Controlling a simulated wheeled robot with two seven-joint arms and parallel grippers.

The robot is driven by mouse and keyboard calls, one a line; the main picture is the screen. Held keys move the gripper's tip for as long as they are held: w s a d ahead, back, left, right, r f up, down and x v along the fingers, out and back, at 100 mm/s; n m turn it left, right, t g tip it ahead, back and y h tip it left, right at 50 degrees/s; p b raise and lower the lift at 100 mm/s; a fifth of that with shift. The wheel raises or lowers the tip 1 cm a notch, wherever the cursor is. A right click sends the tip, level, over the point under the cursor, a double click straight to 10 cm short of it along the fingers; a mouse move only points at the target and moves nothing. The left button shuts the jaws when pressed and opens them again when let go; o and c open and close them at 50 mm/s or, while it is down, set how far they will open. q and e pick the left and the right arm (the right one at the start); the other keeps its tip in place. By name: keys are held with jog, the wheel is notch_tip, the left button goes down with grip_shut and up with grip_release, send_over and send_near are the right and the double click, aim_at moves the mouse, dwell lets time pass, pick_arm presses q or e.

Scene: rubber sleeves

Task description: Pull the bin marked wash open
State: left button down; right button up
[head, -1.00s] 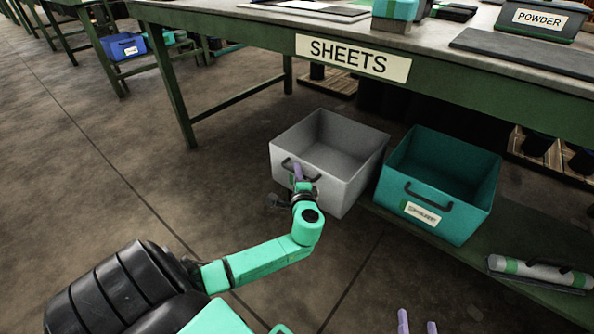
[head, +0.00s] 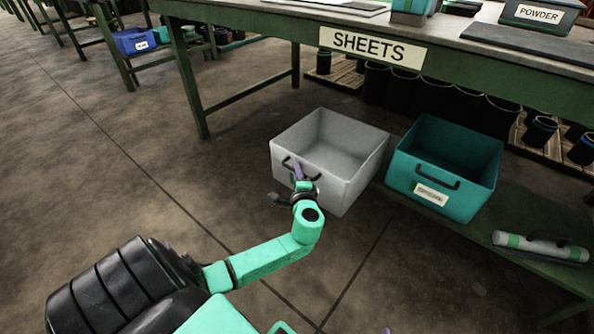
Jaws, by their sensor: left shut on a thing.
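A light grey open bin (head: 345,178) stands out in front of the bench's lower shelf, left of a teal bin. It looks empty. My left gripper (head: 299,178) is shut on the dark handle (head: 287,163) on its front. The gripper and wrist cover part of the front, and I cannot read a label there. The teal bin (head: 470,200) sits on the lower shelf with its own handle and a white label (head: 431,195) too small to read surely. A mere tip of my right gripper (head: 386,331) shows at the bottom edge.
The green bench (head: 440,70) above carries a SHEETS sign (head: 372,46) and a POWDER box (head: 540,14). A grey roll with green bands (head: 540,246) lies on the lower shelf (head: 520,225) at right. Dark pots stand behind.

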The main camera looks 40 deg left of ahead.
pick_arm(q)
jog(key=c, duration=0.9)
grip_release()
jog(key=p+v, duration=0.4)
jog(key=v, duration=1)
jog(key=shift+s+d, duration=0.2)
jog(key=shift+d, duration=0.05)
pick_arm(e)
jog(key=shift+n+g, duration=0.3)
jog(key=shift+g, duration=0.1)
notch_tip(320, 180, up, 5)
jog(key=shift+w+f, duration=0.1)
